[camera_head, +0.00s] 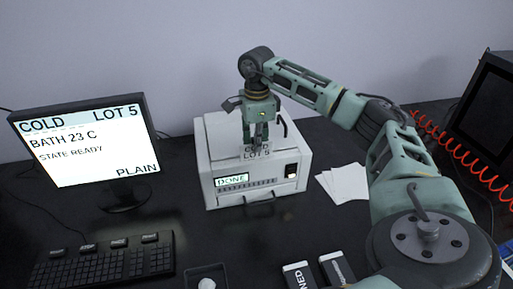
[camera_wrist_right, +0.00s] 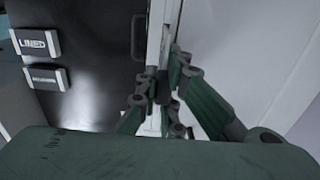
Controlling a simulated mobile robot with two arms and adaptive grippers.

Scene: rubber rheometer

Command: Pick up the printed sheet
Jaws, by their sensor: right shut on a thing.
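The printer's small display reads "DONE". My right gripper (camera_head: 256,143) points down over the printer, shut on the sheet's upper edge. In the right wrist view the fingers (camera_wrist_right: 163,92) close around a thin pale edge; I cannot tell there how much is sheet and how much is printer. I cannot tell whether the sheet's lower edge is clear of the printer. My left gripper is not in view.
A monitor (camera_head: 85,140) and keyboard (camera_head: 105,262) stand left. Loose white sheets (camera_head: 342,184) lie right of the printer. Two labelled boxes (camera_head: 299,274) and a dark tray (camera_head: 190,281) with a white lump sit at the front. A red coiled cord (camera_head: 462,152) hangs at right.

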